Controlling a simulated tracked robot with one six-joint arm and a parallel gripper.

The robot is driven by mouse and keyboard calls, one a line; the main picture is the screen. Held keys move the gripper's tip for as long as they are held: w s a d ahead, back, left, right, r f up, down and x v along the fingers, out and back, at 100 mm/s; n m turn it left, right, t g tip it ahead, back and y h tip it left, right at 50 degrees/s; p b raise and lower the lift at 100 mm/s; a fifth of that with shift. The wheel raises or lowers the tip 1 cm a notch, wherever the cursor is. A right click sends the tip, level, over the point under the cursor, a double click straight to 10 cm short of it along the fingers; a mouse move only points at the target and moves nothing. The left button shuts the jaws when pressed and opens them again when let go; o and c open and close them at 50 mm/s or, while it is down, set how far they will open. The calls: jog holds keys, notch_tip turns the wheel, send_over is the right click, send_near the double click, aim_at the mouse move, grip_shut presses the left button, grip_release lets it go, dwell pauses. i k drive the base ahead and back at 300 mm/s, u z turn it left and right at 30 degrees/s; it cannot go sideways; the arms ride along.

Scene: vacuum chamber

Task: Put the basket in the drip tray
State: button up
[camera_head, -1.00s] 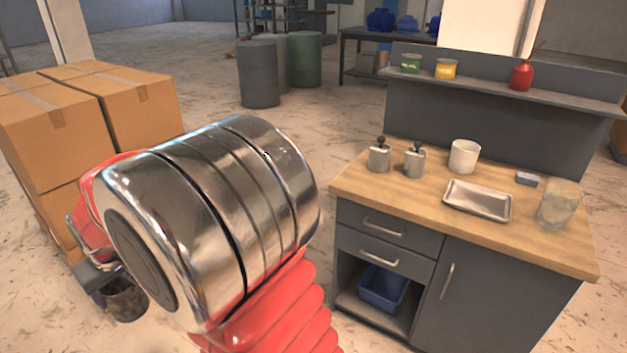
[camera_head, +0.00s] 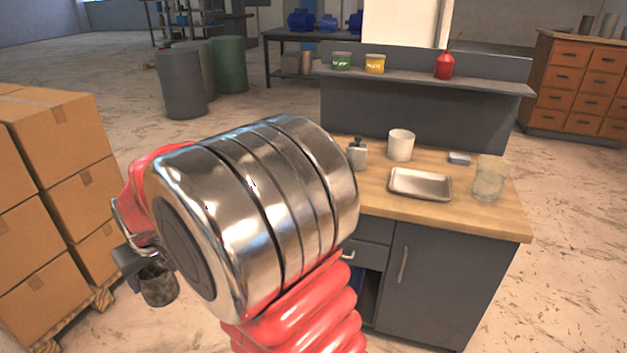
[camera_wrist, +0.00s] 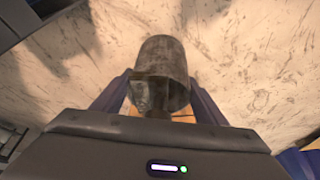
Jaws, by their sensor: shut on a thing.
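The basket is a small dark mottled cylinder (camera_head: 158,287), held at the lower left in the head view, above the floor. It also shows in the wrist view (camera_wrist: 163,62), between my gripper's two fingers. My gripper (camera_head: 140,262) is shut on the basket, partly hidden behind my arm in the head view. The drip tray is a shallow rectangular metal tray (camera_head: 420,184) on the wooden bench top. It looks empty. The basket is well apart from the tray, to its left in the picture.
On the bench top (camera_head: 460,215), a white cup (camera_head: 401,145) stands behind the tray, a clear beaker (camera_head: 489,180) to its right, and a small grey box (camera_head: 459,158) behind it. A small metal flask (camera_head: 357,153) stands left. Stacked cartons (camera_head: 60,130) are at left.

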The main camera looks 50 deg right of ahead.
aim_at(419, 186)
jog(key=u, duration=0.55)
jog(key=i, duration=0.15)
jog(key=z, duration=2.5)
jog(key=i, duration=1.5)
jog(key=u, duration=0.25)
